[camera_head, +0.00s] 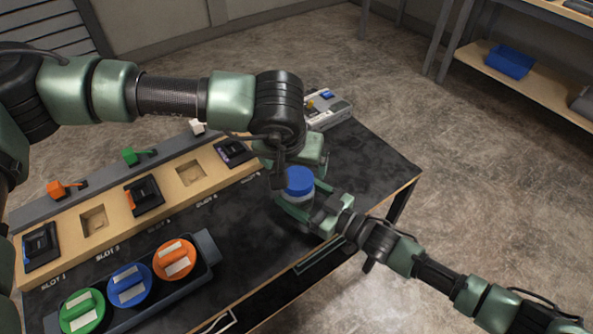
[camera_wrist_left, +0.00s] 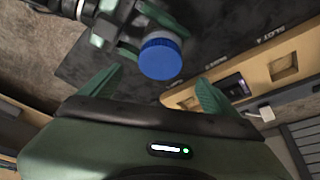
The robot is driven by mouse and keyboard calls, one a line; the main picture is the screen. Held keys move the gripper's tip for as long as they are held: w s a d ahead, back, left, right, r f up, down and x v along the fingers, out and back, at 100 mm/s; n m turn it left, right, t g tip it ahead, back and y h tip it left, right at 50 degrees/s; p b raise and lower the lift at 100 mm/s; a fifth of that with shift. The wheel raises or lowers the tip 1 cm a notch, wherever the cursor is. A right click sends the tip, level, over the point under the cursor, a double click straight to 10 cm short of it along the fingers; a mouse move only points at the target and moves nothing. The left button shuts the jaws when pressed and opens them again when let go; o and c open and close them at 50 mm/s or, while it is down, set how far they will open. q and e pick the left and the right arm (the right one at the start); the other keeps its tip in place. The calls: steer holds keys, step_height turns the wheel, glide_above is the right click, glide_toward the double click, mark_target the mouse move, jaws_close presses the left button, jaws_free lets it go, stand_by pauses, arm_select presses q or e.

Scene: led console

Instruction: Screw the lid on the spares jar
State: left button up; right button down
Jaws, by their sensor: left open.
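The blue lid (camera_head: 299,180) sits on top of the pale spares jar (camera_head: 298,198) near the table's right end; I cannot tell how tightly. In the left wrist view the lid (camera_wrist_left: 160,58) lies just ahead of and between my left fingers, apart from both. My left gripper (camera_head: 292,172) is open and empty, close above and behind the lid, pointing down; its spread fingers (camera_wrist_left: 159,80) show in the wrist view. My right gripper (camera_head: 302,207) comes in from the lower right with its fingers around the jar's body, seemingly shut on it. Part of the jar is hidden by these fingers.
A wooden slot board (camera_head: 115,205) with dark modules runs along the table's back left. A dark tray (camera_head: 205,255) holds green, blue and orange round-lidded items at the front. A grey device (camera_head: 328,112) stands behind the grippers. The black tabletop (camera_head: 375,170) is clear at right.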

mark_target(311, 200)
arm_select(q)
steer(key=v, duration=0.5)
steer(key=shift+s+r, duration=0.1)
steer(key=shift+r, duration=0.2)
arm_select(e)
steer(key=shift+c, duration=0.6)
jaws_free()
steer(key=b+v, duration=0.1)
steer(key=v, duration=0.7)
arm_select(q)
steer(key=shift+f, duration=0.5)
arm_select(e)
steer(key=shift+w, duration=0.1)
